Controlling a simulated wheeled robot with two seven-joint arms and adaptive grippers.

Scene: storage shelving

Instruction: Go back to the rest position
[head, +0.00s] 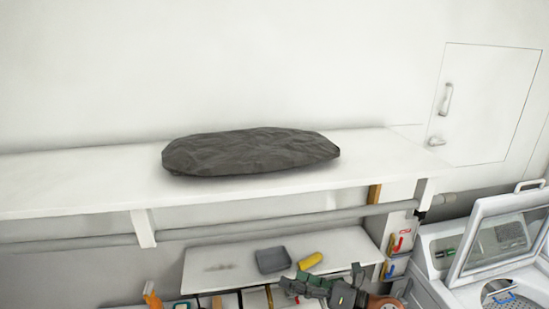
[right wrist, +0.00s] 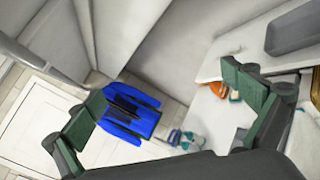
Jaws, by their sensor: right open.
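My right gripper (head: 322,284) is at the bottom of the head view, in front of the lower shelf's front edge. In the right wrist view its two green-padded fingers stand wide apart, with nothing held between them (right wrist: 170,100). My left gripper is in neither view.
A dark grey crumpled bag (head: 250,152) lies on the white upper shelf (head: 80,190). A grey tray (head: 272,260) and a yellow object (head: 310,261) are on the lower shelf (head: 215,263). A white machine with a raised lid (head: 500,240) stands at right. A blue object (right wrist: 130,112) shows below.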

